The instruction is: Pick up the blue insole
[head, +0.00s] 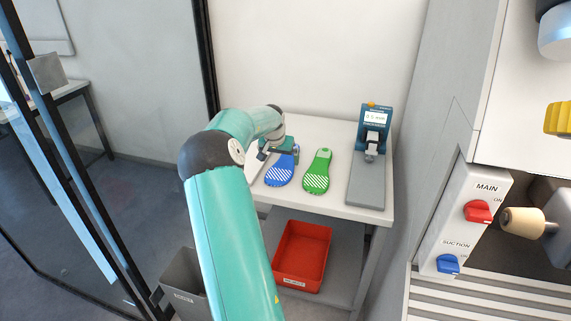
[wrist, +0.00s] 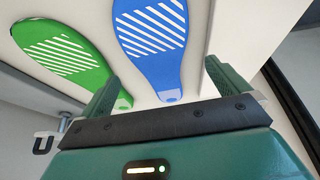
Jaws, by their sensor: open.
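The blue insole (head: 279,172) with a white striped patch lies on the white table, left of the green insole (head: 317,172). In the wrist view the blue insole (wrist: 150,40) runs away from my gripper (wrist: 160,80), its narrow end with a small pale tab between the two fingers. My gripper is open, with nothing held. In the head view my gripper (head: 284,148) is over the narrow end of the blue insole and hides part of it. The green insole (wrist: 68,50) lies by the left finger in the wrist view.
A blue and grey device (head: 372,140) stands at the table's right side. A red bin (head: 302,255) is on the lower shelf and a grey bin (head: 184,280) on the floor. A machine with MAIN and SUCTION switches (head: 465,220) is at right. A glass partition is at left.

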